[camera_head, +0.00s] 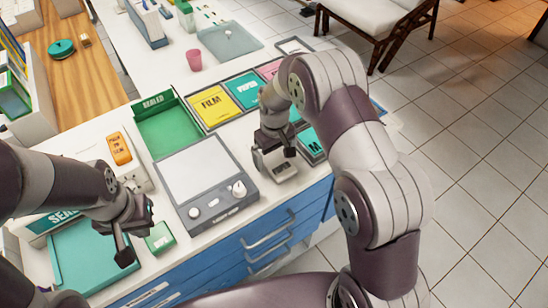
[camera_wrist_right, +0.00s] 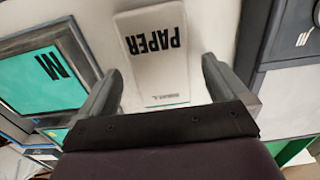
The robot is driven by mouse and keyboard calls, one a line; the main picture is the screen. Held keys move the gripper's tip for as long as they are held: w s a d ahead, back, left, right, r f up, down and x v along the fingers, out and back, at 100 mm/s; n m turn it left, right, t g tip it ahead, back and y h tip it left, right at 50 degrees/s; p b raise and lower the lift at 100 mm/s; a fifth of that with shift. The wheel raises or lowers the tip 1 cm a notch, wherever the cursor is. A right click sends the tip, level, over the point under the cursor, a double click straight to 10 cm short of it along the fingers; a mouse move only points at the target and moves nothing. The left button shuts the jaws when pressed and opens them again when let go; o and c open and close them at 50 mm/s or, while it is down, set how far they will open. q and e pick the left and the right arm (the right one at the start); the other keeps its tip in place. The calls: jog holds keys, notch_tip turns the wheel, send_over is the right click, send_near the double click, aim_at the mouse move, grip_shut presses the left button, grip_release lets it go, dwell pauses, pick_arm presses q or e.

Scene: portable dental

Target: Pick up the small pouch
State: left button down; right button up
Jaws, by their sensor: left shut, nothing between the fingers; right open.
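A small white pouch marked PAPER (camera_wrist_right: 155,58) lies flat on the white counter in the right wrist view. My right gripper (camera_wrist_right: 162,72) is open, with one finger on each side of the pouch's lower part and nothing clamped. In the head view, my right gripper (camera_head: 276,163) is low over the counter's front edge, right of the grey device; it and the arm partly hide the spot there. My left gripper (camera_head: 132,238) is shut and empty, above the teal tray at the front left.
A grey flat-topped device with knobs (camera_head: 200,172) stands mid-counter. A green SEALED tray (camera_head: 168,130), a yellow FILM bin (camera_head: 212,105) and a teal M bin (camera_head: 313,146) are around it. A green packet (camera_head: 159,238) lies by the teal tray (camera_head: 85,258). Blue drawers (camera_head: 270,238) are below.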

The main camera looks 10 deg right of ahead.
jog(key=shift+w+f, duration=0.1)
jog(key=shift+f, duration=0.55)
jog(key=c, duration=1.1)
